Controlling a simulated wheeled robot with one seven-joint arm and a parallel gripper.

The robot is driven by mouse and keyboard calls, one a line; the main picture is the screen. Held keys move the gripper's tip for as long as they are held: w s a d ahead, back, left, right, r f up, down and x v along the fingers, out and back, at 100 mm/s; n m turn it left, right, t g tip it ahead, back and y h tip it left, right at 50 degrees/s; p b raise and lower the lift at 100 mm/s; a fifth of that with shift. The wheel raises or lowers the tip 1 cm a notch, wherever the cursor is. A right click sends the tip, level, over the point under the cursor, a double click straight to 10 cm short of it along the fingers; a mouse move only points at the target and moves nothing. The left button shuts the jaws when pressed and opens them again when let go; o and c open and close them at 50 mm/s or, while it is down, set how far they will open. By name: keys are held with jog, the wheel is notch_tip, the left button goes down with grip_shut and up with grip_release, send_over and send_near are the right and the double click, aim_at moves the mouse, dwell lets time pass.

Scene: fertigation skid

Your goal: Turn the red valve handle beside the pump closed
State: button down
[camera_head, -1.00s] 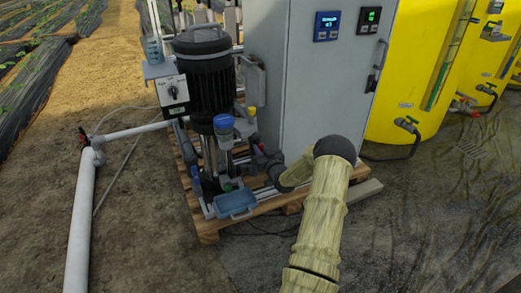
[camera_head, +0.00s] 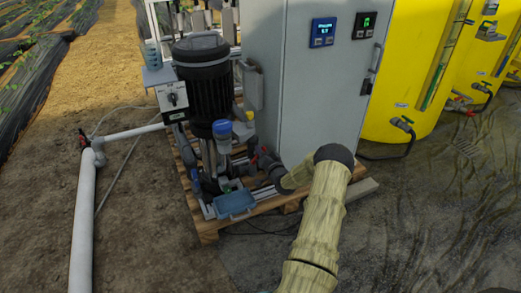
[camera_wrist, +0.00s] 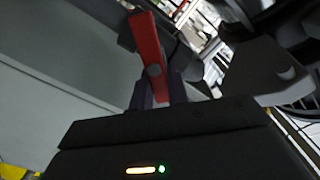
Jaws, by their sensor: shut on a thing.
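The red valve handle (camera_wrist: 149,45) is a flat bar with a dark round bolt in the wrist view. It runs up and slightly left from between my fingers. My gripper (camera_wrist: 158,84) is shut on its lower part, with a dark finger on each side. In the head view, my gripper (camera_head: 268,168) is small and dark, low beside the pump (camera_head: 203,80) and in front of the grey cabinet. Only a small bit of red shows by it there. The valve body is mostly hidden, and I cannot tell the handle's exact angle to the pipe.
The grey cabinet (camera_head: 300,90) stands close behind my gripper. A blue tray (camera_head: 235,203) sits on the wooden pallet (camera_head: 208,228) at the front. Yellow tanks (camera_head: 405,75) stand at the right. A white pipe (camera_head: 84,220) runs at the left. The ground in front is open.

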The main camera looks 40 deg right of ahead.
jog(key=m, duration=0.3)
jog(key=f+m, duration=0.1)
jog(key=shift+s+d+m+p, duration=0.1)
jog(key=shift+d+m+p, duration=0.2)
jog(key=shift+m, duration=0.1)
jog(key=m, duration=0.2)
jog(key=f+m, duration=0.1)
jog(key=m, duration=0.2)
jog(key=c, duration=1.4)
grip_release()
jog(key=shift+o, duration=0.2)
jog(key=shift+d, duration=0.1)
jog(key=shift+r, duration=0.1)
jog(key=p+v, duration=0.6)
jog(key=v, duration=1.1)
jog(key=shift+s, duration=0.15)
